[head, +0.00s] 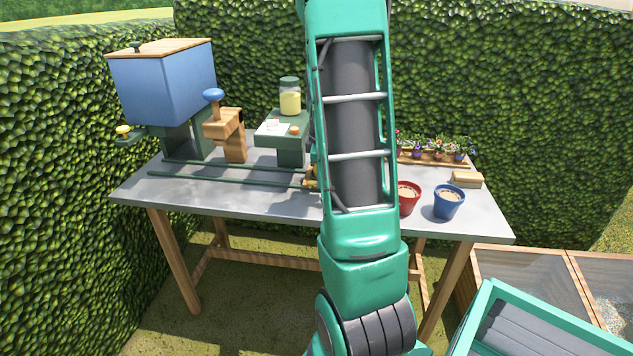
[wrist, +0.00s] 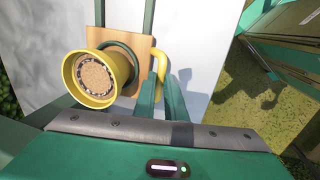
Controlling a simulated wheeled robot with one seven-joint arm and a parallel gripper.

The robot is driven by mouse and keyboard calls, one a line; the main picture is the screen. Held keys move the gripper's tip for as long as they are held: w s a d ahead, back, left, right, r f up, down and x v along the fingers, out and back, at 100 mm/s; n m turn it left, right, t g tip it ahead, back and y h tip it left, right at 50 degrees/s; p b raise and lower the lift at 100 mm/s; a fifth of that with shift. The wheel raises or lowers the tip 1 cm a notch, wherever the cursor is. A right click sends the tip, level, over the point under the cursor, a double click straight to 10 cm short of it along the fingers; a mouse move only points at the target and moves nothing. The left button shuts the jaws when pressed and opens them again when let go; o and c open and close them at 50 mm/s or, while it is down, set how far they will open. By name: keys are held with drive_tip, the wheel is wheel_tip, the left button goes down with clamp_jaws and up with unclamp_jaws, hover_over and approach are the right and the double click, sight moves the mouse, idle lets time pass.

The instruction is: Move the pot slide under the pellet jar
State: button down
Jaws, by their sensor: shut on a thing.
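The pot slide (wrist: 150,62) is a wooden plate on green rails in the wrist view. It carries a tilted-looking yellow pot (wrist: 92,95) filled with brown material, inside a green ring. A yellow handle (wrist: 160,66) stands at its side. My gripper (wrist: 163,88) is shut on this handle. In the head view my arm hides the gripper and most of the slide; only a yellow bit (head: 311,178) shows at the rails' right end. The pellet jar (head: 290,98), clear with yellow contents, stands on a green stand left of my arm, farther back than the rails.
Green rails (head: 225,175) run along the grey table (head: 255,200). A blue hopper (head: 165,85) and a wooden press with a blue knob (head: 224,128) stand left. Red (head: 408,200) and blue (head: 449,202) pots, a brush (head: 466,179) and a flower tray (head: 435,157) are right.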

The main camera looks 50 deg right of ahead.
drive_tip(key=shift+w+a, duration=0.15)
drive_tip(key=shift+w, duration=0.1)
drive_tip(key=c, duration=1.8)
unclamp_jaws()
drive_tip(key=r, duration=0.3)
drive_tip(key=a+r, duration=0.1)
drive_tip(key=r, duration=0.3)
drive_tip(key=s+r, duration=0.1)
drive_tip(key=r, duration=0.2)
drive_tip(key=shift+a+r, duration=0.3)
